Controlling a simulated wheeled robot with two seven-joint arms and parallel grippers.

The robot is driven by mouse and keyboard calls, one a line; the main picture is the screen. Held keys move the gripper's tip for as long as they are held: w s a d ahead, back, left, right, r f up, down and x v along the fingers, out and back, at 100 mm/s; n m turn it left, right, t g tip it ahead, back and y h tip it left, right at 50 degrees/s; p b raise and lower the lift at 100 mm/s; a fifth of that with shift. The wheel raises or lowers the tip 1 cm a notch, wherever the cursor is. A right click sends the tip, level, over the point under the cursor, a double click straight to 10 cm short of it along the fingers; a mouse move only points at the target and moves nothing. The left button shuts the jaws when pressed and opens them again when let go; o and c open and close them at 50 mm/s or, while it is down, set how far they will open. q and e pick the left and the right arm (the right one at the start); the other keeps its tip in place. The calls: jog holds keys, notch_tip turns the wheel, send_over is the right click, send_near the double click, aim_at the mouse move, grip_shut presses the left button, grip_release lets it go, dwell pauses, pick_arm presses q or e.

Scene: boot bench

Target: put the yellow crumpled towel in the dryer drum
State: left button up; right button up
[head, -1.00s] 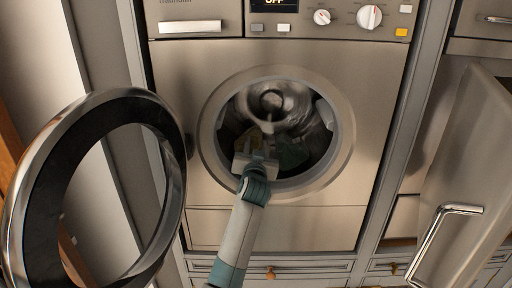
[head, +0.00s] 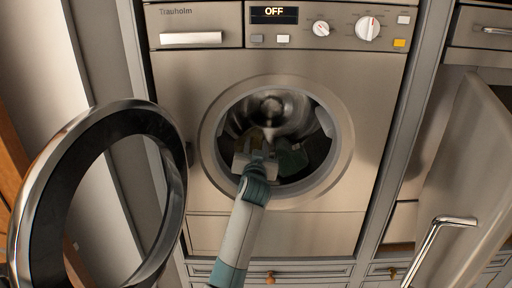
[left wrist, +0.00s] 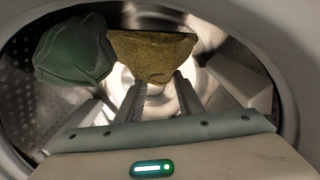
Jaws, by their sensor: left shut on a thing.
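The yellow crumpled towel (left wrist: 152,56) is between my left gripper's fingertips in the left wrist view, inside the dryer drum. In the head view, only a small dark yellowish part of the towel (head: 256,138) shows beyond the gripper. My left gripper (head: 256,152) reaches through the round door opening and is shut on the towel; its two fingers also show in the left wrist view (left wrist: 160,88). The dryer drum (head: 270,108) is shiny metal, with perforated walls in the left wrist view (left wrist: 235,88). My right gripper is not in view.
A dark green cloth (left wrist: 74,50) lies in the drum beside the towel; it also shows in the head view (head: 291,158). The round dryer door (head: 40,195) stands open at the left. The display (head: 274,15) reads OFF. A cabinet door with a handle (head: 440,228) stands ajar at right.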

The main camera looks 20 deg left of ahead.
pick_arm(q)
jog(key=shift+r+p, duration=2.35)
jog(key=shift+r, duration=0.95)
jog(key=shift+r+p, duration=1.25)
jog(key=shift+r, duration=0.4)
jog(key=shift+f, duration=0.1)
